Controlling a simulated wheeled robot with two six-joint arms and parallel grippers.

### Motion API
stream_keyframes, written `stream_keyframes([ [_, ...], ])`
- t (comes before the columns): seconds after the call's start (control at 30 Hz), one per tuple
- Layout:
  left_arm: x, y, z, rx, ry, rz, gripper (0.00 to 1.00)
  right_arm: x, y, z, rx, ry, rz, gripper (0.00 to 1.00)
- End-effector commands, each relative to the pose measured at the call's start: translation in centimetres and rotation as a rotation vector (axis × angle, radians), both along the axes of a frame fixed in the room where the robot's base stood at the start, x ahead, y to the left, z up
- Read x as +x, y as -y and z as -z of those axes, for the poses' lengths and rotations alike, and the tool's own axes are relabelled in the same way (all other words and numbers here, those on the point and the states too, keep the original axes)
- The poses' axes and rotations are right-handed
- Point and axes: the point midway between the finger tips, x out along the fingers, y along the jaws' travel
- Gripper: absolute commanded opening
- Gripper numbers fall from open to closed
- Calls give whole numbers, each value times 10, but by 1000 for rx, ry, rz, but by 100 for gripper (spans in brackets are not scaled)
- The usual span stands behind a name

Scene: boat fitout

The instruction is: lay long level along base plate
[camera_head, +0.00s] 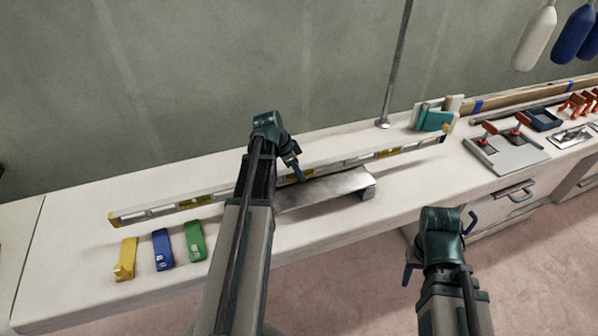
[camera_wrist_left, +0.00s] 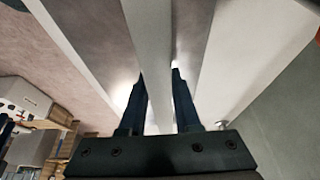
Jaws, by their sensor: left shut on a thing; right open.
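The long level (camera_head: 207,198) is a silver bar with yellow parts, running from the left of the bench to the back right. My left gripper (camera_head: 296,172) is shut on it near its middle. In the left wrist view the level (camera_wrist_left: 150,45) passes between the fingers of the left gripper (camera_wrist_left: 160,95). The base plate (camera_head: 335,189) is a grey metal plate on the bench, just in front of the level's middle; my left arm hides its left part. Whether the level touches it, I cannot tell. My right gripper (camera_head: 440,246) is open and empty, in front of the bench.
Yellow (camera_head: 125,259), blue (camera_head: 163,250) and green (camera_head: 195,241) pieces lie at the bench's front left. A thin post (camera_head: 396,65) stands behind the level. A teal block (camera_head: 436,121) is near its right end. A grey board with red clamps (camera_head: 507,150) lies further right.

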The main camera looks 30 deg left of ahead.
Motion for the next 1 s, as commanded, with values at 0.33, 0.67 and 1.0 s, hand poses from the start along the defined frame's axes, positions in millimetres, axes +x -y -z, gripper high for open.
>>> stream_keyframes([
  [0.33, 0, 0, 0, -1, 1, 0, 66, 0, 0, 0, 0, 0, 0, 50],
  [0.67, 0, 0, -1, 1, -1, 0, 66, 0, 0, -2, 0, 0, 0, 50],
  [1.0, -7, -6, -28, 0, 0, 0, 66, 0, 0, -28, 0, 0, 0, 50],
])
